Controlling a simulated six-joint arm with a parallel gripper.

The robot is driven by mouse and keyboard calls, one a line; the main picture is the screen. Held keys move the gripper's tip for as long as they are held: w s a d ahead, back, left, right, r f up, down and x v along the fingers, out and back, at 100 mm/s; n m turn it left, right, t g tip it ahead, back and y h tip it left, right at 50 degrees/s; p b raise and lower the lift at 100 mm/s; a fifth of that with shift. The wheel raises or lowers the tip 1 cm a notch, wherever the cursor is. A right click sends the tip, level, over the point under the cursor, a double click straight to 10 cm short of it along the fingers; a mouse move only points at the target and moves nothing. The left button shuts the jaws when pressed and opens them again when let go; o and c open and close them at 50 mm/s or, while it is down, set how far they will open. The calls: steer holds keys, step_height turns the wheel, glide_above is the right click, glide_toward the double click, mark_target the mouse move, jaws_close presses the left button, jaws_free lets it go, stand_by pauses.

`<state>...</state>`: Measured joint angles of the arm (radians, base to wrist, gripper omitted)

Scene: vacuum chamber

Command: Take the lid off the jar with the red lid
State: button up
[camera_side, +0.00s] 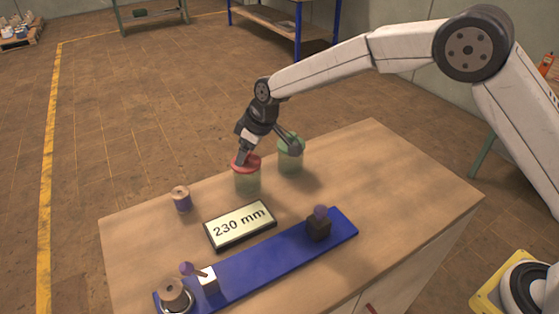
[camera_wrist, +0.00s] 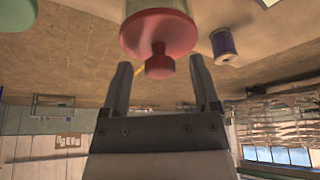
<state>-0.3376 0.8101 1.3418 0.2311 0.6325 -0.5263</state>
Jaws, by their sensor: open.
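The jar with the red lid (camera_side: 247,182) stands upright on the wooden table, its body pale green and see-through. Its red lid (camera_wrist: 160,33) has a round knob (camera_wrist: 160,66) and sits on the jar. My gripper (camera_side: 247,158) is right above the lid in the side view, tilted down toward it. In the wrist view my gripper (camera_wrist: 162,75) is open, with one finger on either side of the knob and gaps between. In the side view the fingers partly hide the knob.
A green-lidded jar (camera_side: 290,157) stands close behind right, near my gripper. A spool (camera_side: 181,199) stands to the left. A sign reading 230 mm (camera_side: 240,225) and a blue rail (camera_side: 270,262) with blocks lie in front. The table's right side is clear.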

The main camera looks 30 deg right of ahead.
jaws_close()
steer(key=shift+r, duration=0.15)
steer(key=shift+r, duration=0.5)
step_height(320, 180, up, 2)
steer(key=s+d+r, duration=0.4)
steer(key=s+r, duration=0.5)
steer(key=s, duration=0.4)
steer(key=shift+s+d+r, duration=0.2)
steer(key=shift+r, duration=0.15)
